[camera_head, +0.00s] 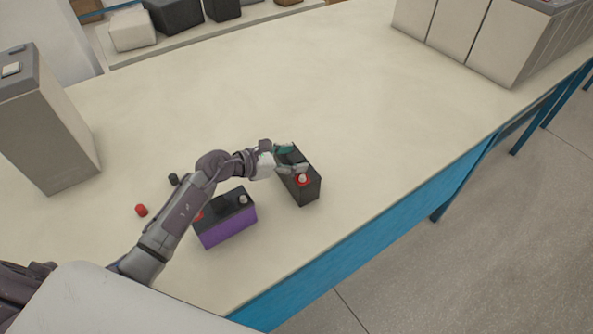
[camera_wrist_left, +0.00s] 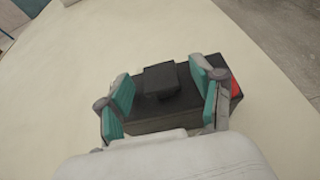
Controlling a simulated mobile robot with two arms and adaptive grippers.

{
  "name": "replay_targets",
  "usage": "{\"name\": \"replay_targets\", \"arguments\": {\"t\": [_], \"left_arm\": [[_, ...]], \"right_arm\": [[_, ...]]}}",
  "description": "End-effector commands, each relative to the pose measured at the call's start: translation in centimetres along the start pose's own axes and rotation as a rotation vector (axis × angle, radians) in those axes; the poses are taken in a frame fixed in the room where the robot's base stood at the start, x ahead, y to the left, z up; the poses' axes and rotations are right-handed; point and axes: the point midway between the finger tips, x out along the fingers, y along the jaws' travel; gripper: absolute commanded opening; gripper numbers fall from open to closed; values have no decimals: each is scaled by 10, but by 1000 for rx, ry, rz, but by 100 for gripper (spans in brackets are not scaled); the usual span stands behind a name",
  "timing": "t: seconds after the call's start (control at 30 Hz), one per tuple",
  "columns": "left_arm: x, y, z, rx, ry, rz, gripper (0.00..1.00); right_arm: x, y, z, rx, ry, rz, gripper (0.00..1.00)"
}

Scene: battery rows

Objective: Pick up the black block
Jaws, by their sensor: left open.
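The black block (camera_head: 308,188), a battery-like box with a red-ringed terminal on top, stands on the cream table right of the purple block. My left gripper (camera_head: 291,159) is open at its top, one finger toward its far end and one near the red terminal. In the left wrist view the black block (camera_wrist_left: 150,122) lies under and between the two teal-padded fingers, its red patch just past the right finger. I cannot tell whether the fingers touch it. My right gripper is not in view.
A purple block with a black top (camera_head: 228,228) stands close beside my left forearm. A small red cap (camera_head: 141,210) and a dark cap (camera_head: 173,179) lie left of the arm. Tall grey boxes stand at the left (camera_head: 60,140) and far right (camera_head: 480,40). The table's middle is clear.

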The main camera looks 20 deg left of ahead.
Motion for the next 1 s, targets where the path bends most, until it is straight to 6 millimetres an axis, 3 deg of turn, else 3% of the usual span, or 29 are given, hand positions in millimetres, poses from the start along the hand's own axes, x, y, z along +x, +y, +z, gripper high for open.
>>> {"name": "replay_targets", "arguments": {"t": [0.27, 0.63, 1.0], "left_arm": [[2, 0, -1, 1, 1, 0, 63], [2, 0, 0, 1, 0, 0, 2], [1, 2, 6, 3, -11, 4, 0]], "right_arm": [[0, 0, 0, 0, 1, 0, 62], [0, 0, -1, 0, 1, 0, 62], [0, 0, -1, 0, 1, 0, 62]]}}
